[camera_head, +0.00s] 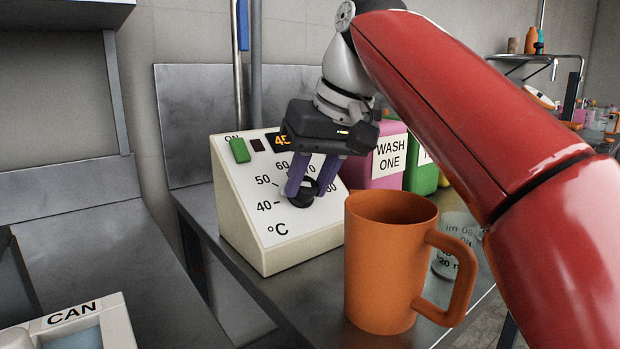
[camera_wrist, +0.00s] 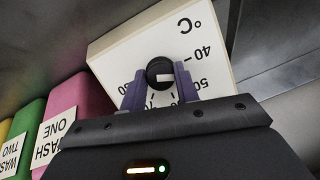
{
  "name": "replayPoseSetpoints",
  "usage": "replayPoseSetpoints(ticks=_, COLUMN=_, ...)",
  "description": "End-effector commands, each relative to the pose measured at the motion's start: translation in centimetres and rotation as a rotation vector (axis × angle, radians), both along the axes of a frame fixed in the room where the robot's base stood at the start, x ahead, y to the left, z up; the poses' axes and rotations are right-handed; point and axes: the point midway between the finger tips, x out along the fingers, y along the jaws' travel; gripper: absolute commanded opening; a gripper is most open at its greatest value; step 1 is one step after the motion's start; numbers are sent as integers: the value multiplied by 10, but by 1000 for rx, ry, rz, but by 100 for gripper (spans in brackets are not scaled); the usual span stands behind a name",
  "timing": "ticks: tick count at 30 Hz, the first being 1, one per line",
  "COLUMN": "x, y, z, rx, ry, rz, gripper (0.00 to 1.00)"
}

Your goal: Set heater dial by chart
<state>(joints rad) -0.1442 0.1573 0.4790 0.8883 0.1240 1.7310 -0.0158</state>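The heater box (camera_head: 243,213) is a cream wedge with a sloped dial face marked in °C, with 40, 50 and 60 readable. Its black dial knob (camera_head: 301,193) also shows in the wrist view (camera_wrist: 154,66), with a white mark pointing between 40 and 50. An orange display (camera_head: 279,140) shows what looks like 45, partly covered by my gripper. My gripper (camera_head: 312,187) has its purple fingers on both sides of the knob, seemingly touching it; they also show in the wrist view (camera_wrist: 160,85). I see no chart in either view.
An orange jug (camera_head: 380,265) stands in front of the heater box, with a clear marked beaker (camera_head: 456,245) beside it. Pink WASH ONE (camera_head: 388,160) and green (camera_head: 421,178) containers stand behind. A CAN-labelled device (camera_head: 78,325) is at the lower left.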

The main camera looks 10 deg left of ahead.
Motion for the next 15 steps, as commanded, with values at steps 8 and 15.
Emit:
replayPoseSetpoints(ticks=8, x=0, y=0, z=0, rx=4, ry=5, rz=-7, gripper=8)
replayPoseSetpoints(ticks=15, x=-1, y=0, z=2, rx=39, ry=48, rz=-72, gripper=8)
